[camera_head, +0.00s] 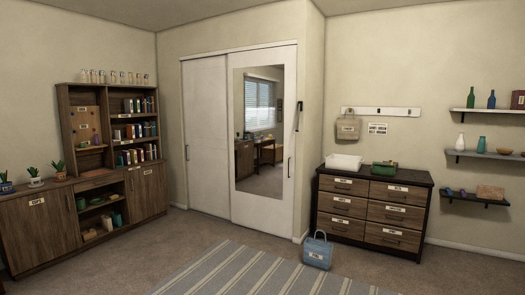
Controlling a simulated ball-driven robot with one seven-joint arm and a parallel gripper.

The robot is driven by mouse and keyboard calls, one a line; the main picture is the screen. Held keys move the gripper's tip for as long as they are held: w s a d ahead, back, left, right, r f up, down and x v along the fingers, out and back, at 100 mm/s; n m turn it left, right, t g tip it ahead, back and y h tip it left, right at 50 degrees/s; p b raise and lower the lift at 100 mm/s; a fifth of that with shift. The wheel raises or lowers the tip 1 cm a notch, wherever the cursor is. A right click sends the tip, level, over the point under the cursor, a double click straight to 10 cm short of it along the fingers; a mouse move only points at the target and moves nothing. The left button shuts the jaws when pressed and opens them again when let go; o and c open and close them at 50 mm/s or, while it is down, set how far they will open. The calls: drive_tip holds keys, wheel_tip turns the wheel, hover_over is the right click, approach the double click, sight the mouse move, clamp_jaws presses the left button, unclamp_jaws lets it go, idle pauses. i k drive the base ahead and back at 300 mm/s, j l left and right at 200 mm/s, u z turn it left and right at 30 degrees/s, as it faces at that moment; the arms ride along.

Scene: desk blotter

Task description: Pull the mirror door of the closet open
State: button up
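The closet stands in the back corner and has two white sliding doors. The mirror door (239,197) is the right one. Its tall mirror (264,150) reflects a window with blinds and some furniture. My gripper is not in view.
A blue bag (318,252) stands on the floor right of the closet, before the dresser (327,207). A striped rug (225,273) lies in front. A wooden cabinet (100,230) lines the left wall. Bare carpet (195,228) lies before the doors.

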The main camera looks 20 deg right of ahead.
sight(262, 104)
drive_tip(key=i+z, duration=0.15)
drive_tip(key=z, duration=0.3)
drive_tip(key=i, duration=4.4)
drive_tip(key=i+u, duration=0.1)
drive_tip(key=i, duration=0.4)
drive_tip(key=i+l+u, duration=0.1)
drive_tip(key=i, duration=0.4)
drive_tip(key=i+l+u, duration=0.1)
drive_tip(key=i, duration=0.4)
drive_tip(key=i+l+u, duration=0.15)
drive_tip(key=i, duration=0.35)
